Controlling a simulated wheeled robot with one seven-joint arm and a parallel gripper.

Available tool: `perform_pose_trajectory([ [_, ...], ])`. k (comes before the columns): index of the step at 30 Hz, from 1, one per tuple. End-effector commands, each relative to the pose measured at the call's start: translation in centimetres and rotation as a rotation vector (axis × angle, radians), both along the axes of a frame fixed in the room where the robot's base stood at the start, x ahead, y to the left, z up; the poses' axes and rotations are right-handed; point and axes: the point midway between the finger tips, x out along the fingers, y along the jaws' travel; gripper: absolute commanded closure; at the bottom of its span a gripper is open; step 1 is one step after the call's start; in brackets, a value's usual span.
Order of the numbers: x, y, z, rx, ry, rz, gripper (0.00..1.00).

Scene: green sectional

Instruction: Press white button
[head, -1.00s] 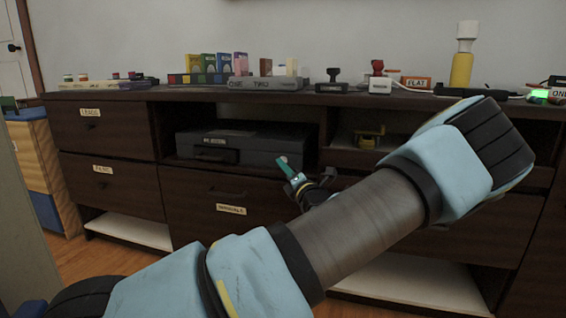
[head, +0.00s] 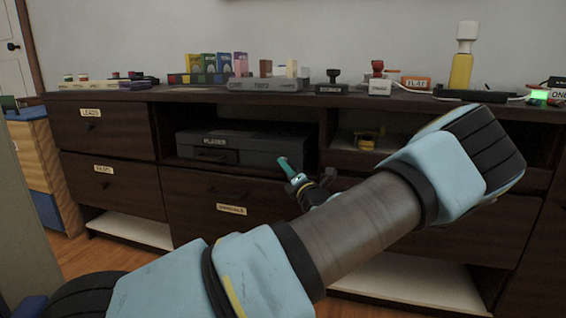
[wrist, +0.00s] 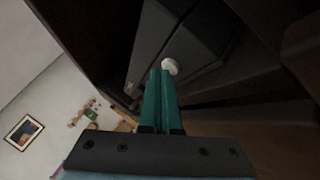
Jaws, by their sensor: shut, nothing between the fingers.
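A round white button (wrist: 169,66) sits on the face of a dark box-shaped device (wrist: 200,48) in the wrist view. The device also shows in the head view (head: 262,150), inside the cabinet's open middle shelf. My gripper (wrist: 160,72) has its two green fingers together with nothing between them. Their tips are right by the button in the wrist view, slightly left of and below it. I cannot tell whether they touch it. In the head view my gripper (head: 283,160) is in front of the device's lower right part, and I cannot make out the button there.
The dark wooden cabinet (head: 108,128) has labelled drawers at left. The shelf's edges lie close around my gripper. A small yellow object (head: 367,138) is in the right compartment. Stamps (head: 333,80), colourful booklets (head: 208,65) and a yellow bottle (head: 461,70) stand on top.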

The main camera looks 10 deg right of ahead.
Motion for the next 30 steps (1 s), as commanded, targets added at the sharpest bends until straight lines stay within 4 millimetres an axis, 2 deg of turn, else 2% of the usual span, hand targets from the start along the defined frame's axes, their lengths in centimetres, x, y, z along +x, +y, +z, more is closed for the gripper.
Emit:
perform_pose_trajectory([
  [13,0.1,-0.09,0.06,0.0,0.001,-0.001,1.0],
  [30,-0.82,0.39,-0.01,-0.001,0.0,0.0,1.0],
])
